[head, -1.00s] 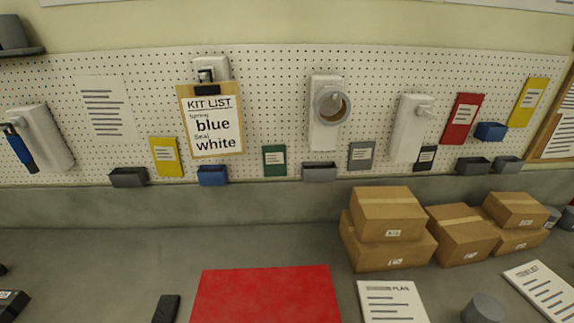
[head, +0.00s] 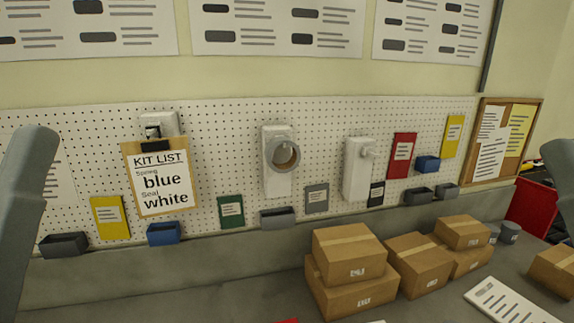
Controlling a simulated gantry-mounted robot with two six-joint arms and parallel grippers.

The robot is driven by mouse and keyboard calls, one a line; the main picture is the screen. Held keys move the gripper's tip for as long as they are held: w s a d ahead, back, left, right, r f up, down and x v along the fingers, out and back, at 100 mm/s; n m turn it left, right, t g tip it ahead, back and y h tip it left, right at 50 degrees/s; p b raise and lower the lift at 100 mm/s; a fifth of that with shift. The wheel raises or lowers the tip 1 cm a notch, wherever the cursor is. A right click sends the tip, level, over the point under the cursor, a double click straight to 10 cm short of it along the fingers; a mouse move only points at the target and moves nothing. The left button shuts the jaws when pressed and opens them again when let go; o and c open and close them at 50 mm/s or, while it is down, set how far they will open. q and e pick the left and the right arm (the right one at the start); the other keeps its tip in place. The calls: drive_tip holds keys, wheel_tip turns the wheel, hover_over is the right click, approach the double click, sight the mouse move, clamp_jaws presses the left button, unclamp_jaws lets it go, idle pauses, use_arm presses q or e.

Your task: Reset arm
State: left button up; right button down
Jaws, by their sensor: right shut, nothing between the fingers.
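A grey part of my left arm (head: 22,220) rises at the left edge of the head view; the left gripper does not show.
Cardboard boxes (head: 345,255) and a red bin (head: 532,208) stand at the right.

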use_arm(q)
wheel_tip(320, 180, up, 13)
drive_tip(key=w+n+g+p, duration=0.1)
drive_tip(key=w+p, duration=0.1)
drive_tip(key=p, duration=1.3)
wheel_tip(320, 180, down, 22)
drive_tip(key=b, duration=2.2)
drive_tip(key=shift+s+r, duration=0.15)
drive_tip(key=shift+r, duration=0.1)
drive_tip(key=shift+c, duration=0.3)
